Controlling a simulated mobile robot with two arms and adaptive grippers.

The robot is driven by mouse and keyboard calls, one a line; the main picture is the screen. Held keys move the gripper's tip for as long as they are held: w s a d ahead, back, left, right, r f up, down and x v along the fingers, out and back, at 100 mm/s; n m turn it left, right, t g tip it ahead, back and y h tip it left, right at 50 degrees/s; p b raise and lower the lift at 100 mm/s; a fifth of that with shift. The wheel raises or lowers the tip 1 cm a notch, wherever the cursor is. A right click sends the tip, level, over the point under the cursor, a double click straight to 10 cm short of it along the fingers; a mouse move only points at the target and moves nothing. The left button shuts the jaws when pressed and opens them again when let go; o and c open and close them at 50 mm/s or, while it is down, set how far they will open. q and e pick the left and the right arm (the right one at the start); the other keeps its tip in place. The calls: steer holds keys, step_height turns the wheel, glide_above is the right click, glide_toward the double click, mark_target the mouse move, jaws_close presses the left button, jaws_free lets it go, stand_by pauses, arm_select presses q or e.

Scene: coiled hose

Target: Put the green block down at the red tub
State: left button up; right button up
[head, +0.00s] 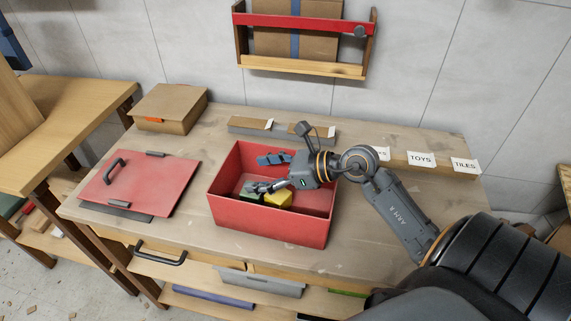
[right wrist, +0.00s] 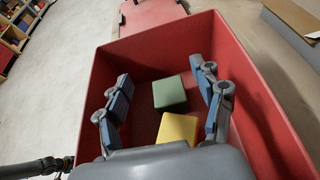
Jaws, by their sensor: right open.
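The red tub (head: 272,222) stands open on the workbench, and its walls also show in the right wrist view (right wrist: 262,100). The green block (right wrist: 170,93) lies on the tub's floor. In the head view the green block (head: 249,196) shows only in part, below a finger. My right gripper (head: 263,173) reaches into the tub from the right with its fingers spread. In the right wrist view the gripper's fingers (right wrist: 161,80) stand apart on either side of the green block, with gaps on both sides. My left gripper is not in view.
A yellow block (right wrist: 178,129) lies in the tub beside the green one. A red lid (head: 140,184) with a handle lies left of the tub. A cardboard box (head: 170,108) stands at the back left. Labelled strips line the bench's back edge. The bench right of the tub is bare.

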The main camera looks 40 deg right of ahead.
steer(key=v, duration=0.7)
steer(key=shift+s+b, duration=0.15)
steer(key=shift+b, duration=0.25)
steer(key=shift+d+r, duration=0.1)
steer(key=shift+d, duration=0.05)
